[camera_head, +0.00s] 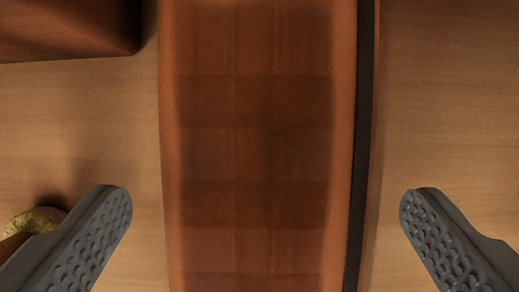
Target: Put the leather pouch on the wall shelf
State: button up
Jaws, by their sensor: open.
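A long reddish-brown object with a dark strip along its right side, which looks like the leather pouch (255,130), runs from top to bottom through the middle of the view. Both its ends are cut off by the frame. My gripper (266,191) is open, with one grey, dimpled finger to the left of the pouch and the other to its right. Clear gaps show between each finger and the pouch. I cannot make out a wall shelf in this view.
The surface below is light wood (450,100), bare to the right. A dark red-brown block-like object (65,28) fills the upper left corner. A yellowish rounded thing (35,221) is partly hidden behind my left finger.

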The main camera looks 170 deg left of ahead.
jog(key=shift+x, duration=0.75)
jog(key=c, duration=1.4)
